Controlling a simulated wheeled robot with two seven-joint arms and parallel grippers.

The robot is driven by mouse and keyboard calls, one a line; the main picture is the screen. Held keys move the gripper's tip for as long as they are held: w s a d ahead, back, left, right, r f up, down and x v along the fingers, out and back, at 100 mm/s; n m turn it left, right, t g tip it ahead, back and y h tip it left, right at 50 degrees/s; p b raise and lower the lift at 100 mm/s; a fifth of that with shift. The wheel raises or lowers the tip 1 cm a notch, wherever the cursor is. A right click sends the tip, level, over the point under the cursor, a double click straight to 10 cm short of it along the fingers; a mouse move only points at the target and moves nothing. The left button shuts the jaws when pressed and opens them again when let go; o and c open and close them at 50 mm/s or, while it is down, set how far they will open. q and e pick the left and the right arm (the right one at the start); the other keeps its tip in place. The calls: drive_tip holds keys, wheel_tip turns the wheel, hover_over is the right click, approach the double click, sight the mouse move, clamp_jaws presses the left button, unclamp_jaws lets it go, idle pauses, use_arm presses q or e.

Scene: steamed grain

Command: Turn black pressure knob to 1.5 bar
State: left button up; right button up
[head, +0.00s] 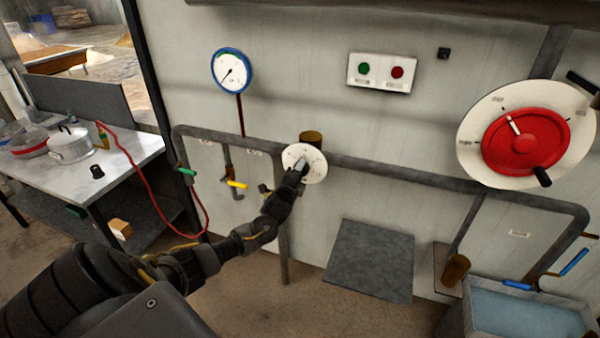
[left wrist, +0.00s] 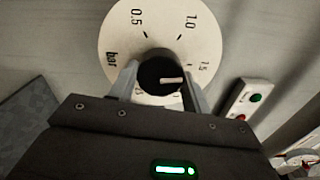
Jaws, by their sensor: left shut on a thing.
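The black pressure knob (left wrist: 157,73) sits in the middle of a white dial plate marked 0.5, 1.0, 1.5 and bar (left wrist: 118,38). The plate also shows on the wall pipe in the head view (head: 313,157). My left gripper (head: 300,167) reaches in from the lower left and covers part of the plate. In the left wrist view its two fingers (left wrist: 161,85) are shut on the knob's sides. The knob's white pointer (left wrist: 171,80) points right, close to the 1.5 label and slightly below it. The lower part of the dial is hidden behind my gripper. My right gripper is not in view.
A blue-rimmed gauge (head: 232,71) hangs above left. A panel with green and red buttons (head: 381,72) is above right. A large red wheel (head: 523,143) is at the right. Pipes (head: 395,171) run along the wall. A table with pots (head: 112,160) stands left.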

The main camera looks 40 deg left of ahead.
use_arm(q)
drive_tip(key=shift+m, duration=0.6)
drive_tip(key=o, duration=1)
drive_tip(key=b+v, duration=0.2)
drive_tip(key=v, duration=0.8)
drive_tip(key=shift+s+d, duration=0.2)
drive_tip(key=shift+s, duration=0.15)
